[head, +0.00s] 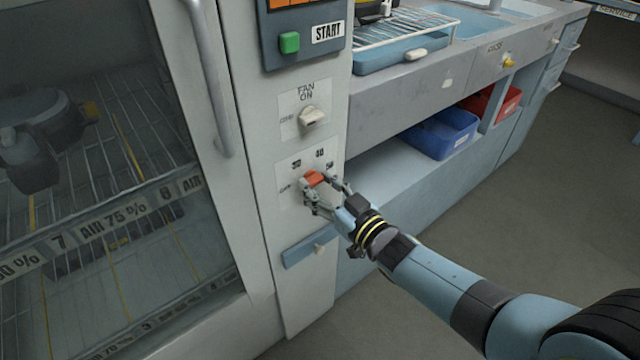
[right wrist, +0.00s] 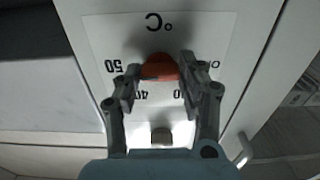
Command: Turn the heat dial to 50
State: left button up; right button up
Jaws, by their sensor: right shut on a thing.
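The heat dial (head: 314,178) is a small orange-red knob on a white plate on the cabinet's front panel. The numbers 30, 40 and 50 are printed in an arc above it. My right gripper (head: 322,188) is shut on the dial, one finger on each side. In the right wrist view, the red dial (right wrist: 159,67) sits between the fingertips, with the plate upside down and 50 at the left. The dial's pointer is hidden, so its setting cannot be told. My left gripper is out of view.
A fan switch (head: 313,117) sits above the dial, and a green start button (head: 289,42) higher up. A glass door with a long handle (head: 212,85) stands at the left. A blue bar (head: 310,250) is below. Blue (head: 440,133) and red bins stand on a shelf to the right.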

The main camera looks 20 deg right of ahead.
jog(key=shift+f, duration=0.15)
dwell(0.4)
jog(key=o, duration=1.2)
jog(key=shift+c, duration=0.2)
jog(key=v, duration=1.2)
